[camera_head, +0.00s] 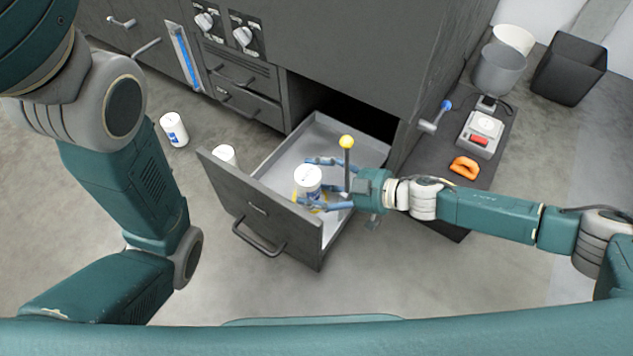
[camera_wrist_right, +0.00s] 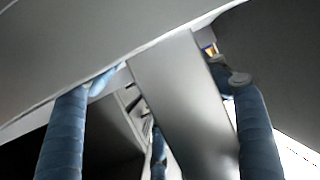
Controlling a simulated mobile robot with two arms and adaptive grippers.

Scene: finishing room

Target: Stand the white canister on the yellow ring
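The white canister (camera_head: 308,176) stands upright in the open drawer, with its lid up. Bits of the yellow ring (camera_head: 318,209) show low by the canister's base and the lower finger; whether the canister stands inside its outline cannot be told. My right gripper (camera_head: 315,182) reaches in from the right, with blue fingers on either side of the canister. The fingers look spread, and contact with the canister is not clear. In the right wrist view the fingers (camera_wrist_right: 160,130) are wide apart, with a grey bar between them. My left gripper is out of view.
A yellow-knobbed rod (camera_head: 347,143) rises beside my right gripper. The drawer front (camera_head: 255,205) and cabinet body (camera_head: 365,50) bound the space. An orange object (camera_head: 464,167) lies at right.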

